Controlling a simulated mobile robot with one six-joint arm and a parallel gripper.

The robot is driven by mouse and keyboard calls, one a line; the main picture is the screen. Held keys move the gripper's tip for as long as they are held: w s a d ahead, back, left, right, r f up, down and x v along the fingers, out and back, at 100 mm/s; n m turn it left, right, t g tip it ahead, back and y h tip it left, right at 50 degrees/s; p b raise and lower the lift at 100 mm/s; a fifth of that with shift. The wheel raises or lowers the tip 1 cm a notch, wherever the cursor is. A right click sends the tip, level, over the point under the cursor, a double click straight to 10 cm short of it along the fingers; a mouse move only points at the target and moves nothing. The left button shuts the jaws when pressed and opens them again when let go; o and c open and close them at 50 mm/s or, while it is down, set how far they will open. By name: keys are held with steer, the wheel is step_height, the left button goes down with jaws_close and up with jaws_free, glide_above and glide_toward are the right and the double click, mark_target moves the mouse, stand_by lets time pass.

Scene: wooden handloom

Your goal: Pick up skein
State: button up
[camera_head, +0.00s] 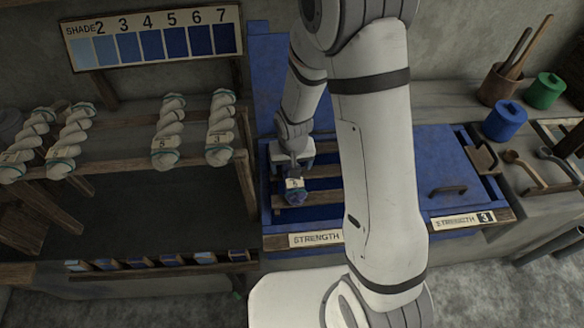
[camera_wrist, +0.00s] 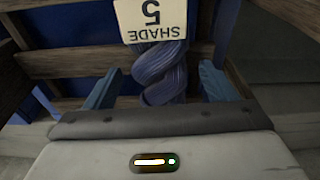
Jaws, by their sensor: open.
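A dark blue twisted skein (camera_head: 297,197) with a white tag hangs at the open blue vat (camera_head: 268,213), by its wooden slats. In the wrist view the skein (camera_wrist: 165,75) lies between the two blue fingers, and its tag reads SHADE 5, upside down. My gripper (camera_head: 294,172) is open, its fingers on either side of the skein; in the wrist view the gripper (camera_wrist: 160,88) shows gaps beside the skein. The skein's lower end is hidden behind the gripper body in the wrist view. Several pale skeins (camera_head: 168,130) hang over the wooden rack at left.
A shade board (camera_head: 150,40) stands behind the rack. A lidded blue vat (camera_head: 440,160) with a STRENGTH 3 label is at right. Blue (camera_head: 505,121) and green (camera_head: 545,91) pots and a tool holder (camera_head: 499,85) stand on the right counter. My arm hides part of the middle.

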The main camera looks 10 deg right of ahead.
steer(key=c, duration=1.1)
steer(key=shift+c, duration=0.2)
